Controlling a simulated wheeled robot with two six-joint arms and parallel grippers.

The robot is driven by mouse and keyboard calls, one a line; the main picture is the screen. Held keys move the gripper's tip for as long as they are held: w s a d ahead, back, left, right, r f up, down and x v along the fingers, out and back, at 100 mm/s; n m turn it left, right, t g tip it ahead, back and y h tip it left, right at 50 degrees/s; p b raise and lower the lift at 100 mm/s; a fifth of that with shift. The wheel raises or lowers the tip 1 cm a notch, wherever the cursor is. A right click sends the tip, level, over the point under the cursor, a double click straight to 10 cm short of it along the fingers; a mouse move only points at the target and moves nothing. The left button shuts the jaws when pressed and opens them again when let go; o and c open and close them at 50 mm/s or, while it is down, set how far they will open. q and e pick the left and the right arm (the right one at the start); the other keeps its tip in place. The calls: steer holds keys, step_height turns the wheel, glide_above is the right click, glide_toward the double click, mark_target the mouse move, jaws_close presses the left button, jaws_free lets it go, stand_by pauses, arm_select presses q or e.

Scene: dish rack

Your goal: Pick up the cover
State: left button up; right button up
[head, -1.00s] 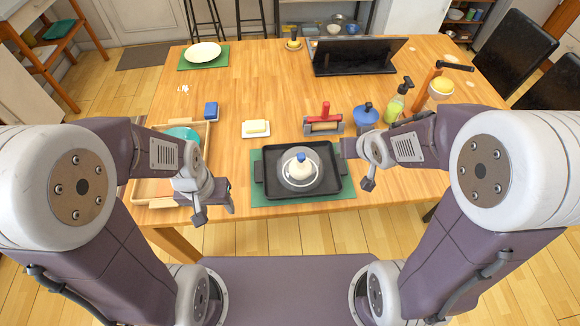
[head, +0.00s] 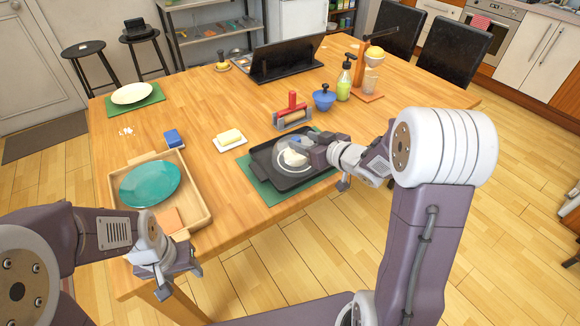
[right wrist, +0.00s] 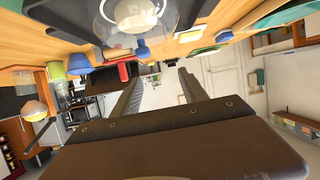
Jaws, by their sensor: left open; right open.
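The cover (head: 280,158) is a clear dome standing over something white on a black tray (head: 262,172). My right gripper (head: 312,148) is at the dome's right side in the head view and partly hides it, including its blue knob. Whether they touch I cannot tell. In the right wrist view the cover (right wrist: 112,22) is at the top edge, with a blue knob (right wrist: 140,48) below it. The right fingers (right wrist: 162,75) are apart with nothing between them. My left gripper (head: 182,272) is open and empty near the table's front left edge.
A wooden tray (head: 203,200) with a teal plate (head: 150,184) is left. A butter dish (head: 230,140), blue sponge (head: 173,138), red-handled tool (head: 292,112), blue bowl (head: 324,98) and soap bottle (head: 345,80) stand around the black tray.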

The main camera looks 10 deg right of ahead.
mark_target(299, 140)
steer(key=shift+m, duration=0.3)
steer(key=w+f, duration=0.1)
steer(key=w+d+f+b, duration=0.1)
steer(key=f, duration=0.1)
steer(key=w+f+b, duration=0.1)
steer(key=shift+w+d+f, duration=0.1)
steer(key=shift+d+f, duration=0.1)
steer(key=shift+d, duration=0.05)
steer(key=shift+w+f, duration=0.1)
steer(key=shift+w, duration=0.2)
steer(key=b+x, duration=0.1)
steer(key=x, duration=0.4)
steer(key=shift+w+a, duration=0.1)
steer(key=shift+w, duration=0.05)
steer(key=shift+r, duration=0.25)
steer(key=shift+c, duration=0.9)
arm_select(q)
steer(key=f, duration=0.4)
steer(key=shift+w+d, duration=0.15)
steer(key=shift+d, duration=0.1)
arm_select(e)
jaws_close()
